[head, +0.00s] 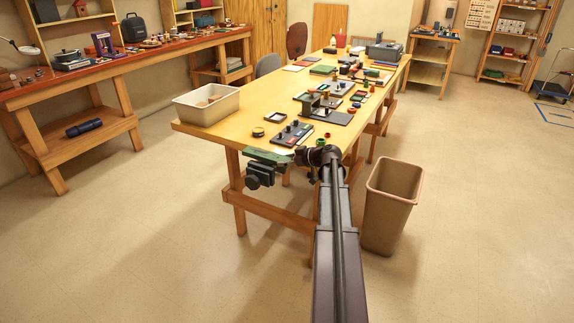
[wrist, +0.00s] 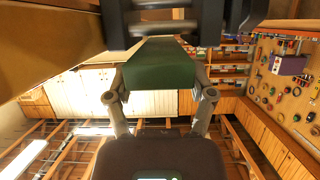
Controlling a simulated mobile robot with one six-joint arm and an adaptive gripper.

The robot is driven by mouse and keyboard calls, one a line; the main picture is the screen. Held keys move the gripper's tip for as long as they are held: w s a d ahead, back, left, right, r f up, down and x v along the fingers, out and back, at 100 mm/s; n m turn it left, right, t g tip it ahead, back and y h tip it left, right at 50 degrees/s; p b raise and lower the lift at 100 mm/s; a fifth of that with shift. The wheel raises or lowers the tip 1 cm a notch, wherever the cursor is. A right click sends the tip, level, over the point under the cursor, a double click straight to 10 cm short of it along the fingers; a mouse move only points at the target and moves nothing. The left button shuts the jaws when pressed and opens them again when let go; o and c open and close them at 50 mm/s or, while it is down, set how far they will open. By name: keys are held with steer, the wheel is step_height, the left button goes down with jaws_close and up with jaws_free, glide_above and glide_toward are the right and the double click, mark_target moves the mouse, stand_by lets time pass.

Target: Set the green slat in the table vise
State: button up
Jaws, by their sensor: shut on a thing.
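The green slat (head: 265,157) lies roughly level at the table's near edge, over the dark table vise (head: 262,176). In the wrist view the slat (wrist: 160,66) runs away from my gripper (wrist: 160,85), whose two fingers are shut on its sides. Its far end reaches the vise's dark metal jaws (wrist: 180,25) at the top of that view. I cannot tell whether it sits between the jaws or just against them. In the head view my gripper (head: 303,155) is at the slat's right end, its fingers partly hidden by the wrist.
The wooden table (head: 220,138) holds a pale bin (head: 207,104) at the left and several small parts and trays behind the vise. A tan waste bin (head: 390,205) stands on the floor right of my arm. The floor at left is clear.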

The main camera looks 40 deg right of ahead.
steer(key=shift+f, duration=0.15)
steer(key=shift+f+b, duration=0.3)
steer(key=shift+b, duration=0.05)
steer(key=shift+f, duration=0.15)
steer(key=o, duration=1.1)
steer(key=shift+o, duration=0.2)
steer(key=shift+r+p, duration=0.6)
steer(key=shift+r, duration=0.15)
steer(key=p+v, duration=0.4)
steer(key=v, duration=0.8)
steer(key=shift+f, duration=0.15)
